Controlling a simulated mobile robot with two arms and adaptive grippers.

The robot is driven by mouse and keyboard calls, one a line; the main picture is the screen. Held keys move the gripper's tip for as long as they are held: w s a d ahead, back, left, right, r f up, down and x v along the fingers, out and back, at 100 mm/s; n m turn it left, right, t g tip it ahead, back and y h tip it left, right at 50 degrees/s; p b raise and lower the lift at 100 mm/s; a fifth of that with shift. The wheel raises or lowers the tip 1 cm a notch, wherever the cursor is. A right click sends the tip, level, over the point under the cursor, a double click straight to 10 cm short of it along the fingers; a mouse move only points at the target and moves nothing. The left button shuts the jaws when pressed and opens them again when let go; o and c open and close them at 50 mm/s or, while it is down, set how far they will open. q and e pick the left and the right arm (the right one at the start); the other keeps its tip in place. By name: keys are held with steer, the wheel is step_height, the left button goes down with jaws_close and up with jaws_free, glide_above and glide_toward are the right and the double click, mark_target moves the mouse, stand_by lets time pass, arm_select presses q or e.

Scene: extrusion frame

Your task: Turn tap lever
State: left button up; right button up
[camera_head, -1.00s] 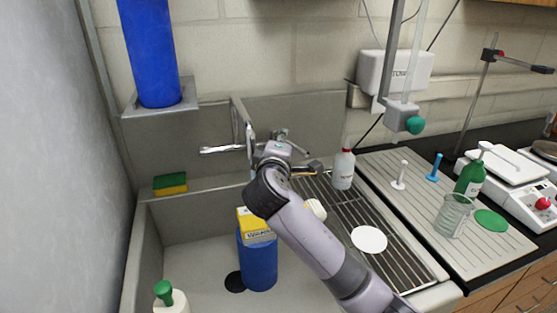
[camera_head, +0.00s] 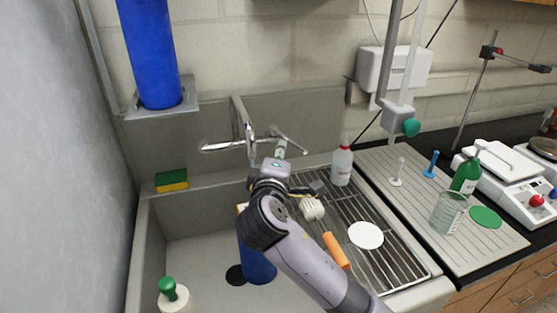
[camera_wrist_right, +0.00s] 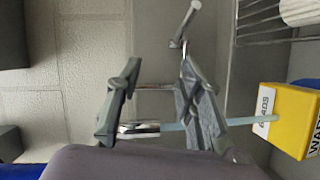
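The chrome tap (camera_head: 249,134) stands at the back of the sink. One chrome arm (camera_head: 222,147) reaches left and a thinner lever-like bar (camera_head: 291,140) slants to the right. My right gripper (camera_head: 279,146) is at the tap, just left of that bar. In the right wrist view the gripper (camera_wrist_right: 160,108) has its two fingers apart. Chrome tap parts (camera_wrist_right: 139,129) show between and behind them, and a lever-like chrome bar (camera_wrist_right: 185,25) rises beyond the right finger. I cannot tell whether a finger touches the tap. My left gripper is not in view.
A blue container (camera_head: 257,262) stands in the sink below my right arm. A drying rack (camera_head: 390,266) holds a white disc (camera_head: 365,235) and a squeeze bottle (camera_head: 342,166). A sponge (camera_head: 171,181) lies on the left ledge. The wrist view shows a yellow box (camera_wrist_right: 286,118).

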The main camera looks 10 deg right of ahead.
steer(key=shift+p+v, duration=0.35)
steer(key=shift+v, duration=0.85)
